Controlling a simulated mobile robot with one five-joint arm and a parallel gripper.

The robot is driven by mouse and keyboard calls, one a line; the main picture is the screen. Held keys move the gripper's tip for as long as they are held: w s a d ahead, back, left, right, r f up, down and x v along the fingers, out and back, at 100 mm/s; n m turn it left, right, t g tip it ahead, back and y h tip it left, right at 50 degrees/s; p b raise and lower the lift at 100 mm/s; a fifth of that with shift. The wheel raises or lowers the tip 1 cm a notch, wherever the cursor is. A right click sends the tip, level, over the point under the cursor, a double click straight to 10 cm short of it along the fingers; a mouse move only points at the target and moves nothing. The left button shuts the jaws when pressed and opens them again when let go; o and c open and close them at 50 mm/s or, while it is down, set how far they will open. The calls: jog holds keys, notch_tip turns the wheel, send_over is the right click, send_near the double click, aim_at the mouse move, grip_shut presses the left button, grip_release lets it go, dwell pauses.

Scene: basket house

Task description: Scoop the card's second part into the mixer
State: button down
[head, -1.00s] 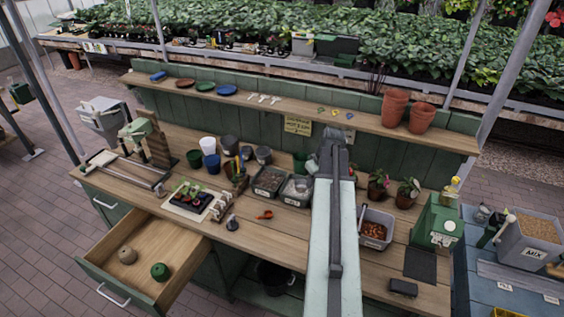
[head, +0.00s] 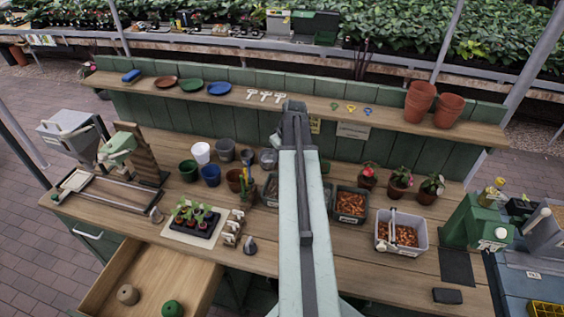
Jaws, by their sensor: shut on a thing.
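My arm rises up the middle of the head view and hides my gripper and anything in it. A small grey piece shows at the left edge of the arm's far end; I cannot tell what it is. A darker tub (head: 350,217) with similar chunks stands nearer the arm. I cannot tell for sure which machine is the mixer.
A green machine (head: 470,222) stands at the bench's right end, beside a grey bin (head: 545,240). Another grey machine (head: 70,135) stands at the left. Several pots, a seedling tray (head: 195,224) and an open drawer (head: 110,270) are left of my arm. The front right bench is mostly clear.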

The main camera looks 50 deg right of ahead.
jog(key=shift+w, duration=0.1)
jog(key=shift+d+r, duration=0.1)
jog(key=s+d+f+n+b, duration=0.1)
jog(key=s+f+b, duration=0.2)
jog(key=f+b, duration=0.6)
jog(key=s+d+f+n+t+b, duration=0.1)
jog(key=s+f+b, duration=0.2)
jog(key=f+b, duration=0.6)
jog(key=shift+s+d+f+y+b, duration=0.3)
jog(key=shift+d+f+b, duration=0.05)
jog(key=shift+b, duration=0.5)
notch_tip(320, 180, up, 11)
jog(key=p, duration=1.2)
jog(key=shift+w+r+g, duration=0.2)
jog(key=shift+w+g, duration=0.1)
jog(key=shift+w, duration=0.15)
